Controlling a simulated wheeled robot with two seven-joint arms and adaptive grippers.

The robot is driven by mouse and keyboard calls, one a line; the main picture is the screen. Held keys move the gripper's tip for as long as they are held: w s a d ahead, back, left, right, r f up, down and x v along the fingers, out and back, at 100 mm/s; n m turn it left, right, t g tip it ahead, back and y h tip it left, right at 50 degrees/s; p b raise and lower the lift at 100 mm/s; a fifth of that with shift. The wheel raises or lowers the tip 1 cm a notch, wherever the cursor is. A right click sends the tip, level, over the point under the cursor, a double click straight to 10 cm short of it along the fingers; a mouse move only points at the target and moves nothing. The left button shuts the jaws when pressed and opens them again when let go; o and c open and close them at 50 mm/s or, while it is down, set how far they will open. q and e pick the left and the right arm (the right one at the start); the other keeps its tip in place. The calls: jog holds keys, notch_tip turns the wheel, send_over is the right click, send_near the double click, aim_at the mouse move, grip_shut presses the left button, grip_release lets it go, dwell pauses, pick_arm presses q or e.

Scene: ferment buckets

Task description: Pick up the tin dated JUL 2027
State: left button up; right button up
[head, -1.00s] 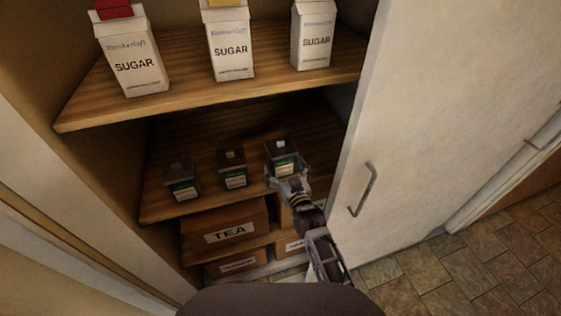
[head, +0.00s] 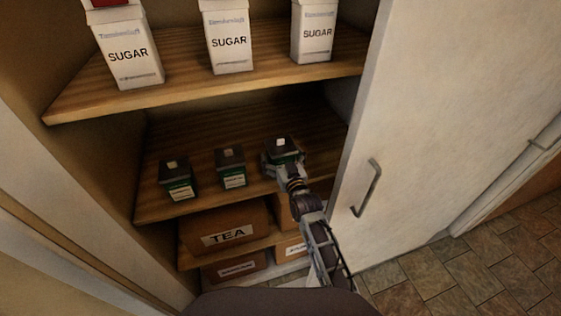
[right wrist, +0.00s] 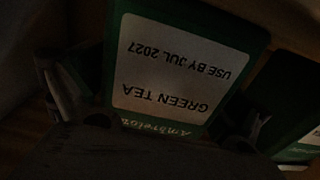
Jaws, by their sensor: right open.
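The right-hand green tin (head: 284,147), with a dark lid, stands on the lower shelf. In the right wrist view the tin (right wrist: 180,65) shows a white label, upside down, reading GREEN TEA, USE BY JUL 2027. My right gripper (head: 283,164) is open at this tin, its fingers on either side of the tin's near part. Whether the fingers touch it I cannot tell. Two similar tins, the middle one (head: 231,168) and the left one (head: 177,180), stand to its left; their dates are too small to read. My left gripper is not in view.
Several sugar cartons (head: 229,40) stand on the upper shelf (head: 190,85), above the tins. A box marked TEA (head: 225,228) sits below. The open white door (head: 440,110) is close on the right of my arm. Another green tin (right wrist: 290,80) is at the wrist view's right edge.

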aim_at(280, 139)
dwell(0.3)
jog(key=shift+r, duration=0.1)
jog(key=c, duration=1.3)
jog(key=shift+o, duration=0.2)
jog(key=shift+r, duration=0.2)
notch_tip(280, 139, up, 6)
jog(key=p, duration=0.5)
jog(key=shift+f, duration=0.25)
jog(key=shift+r+p, duration=0.9)
jog(key=shift+r, duration=1.15)
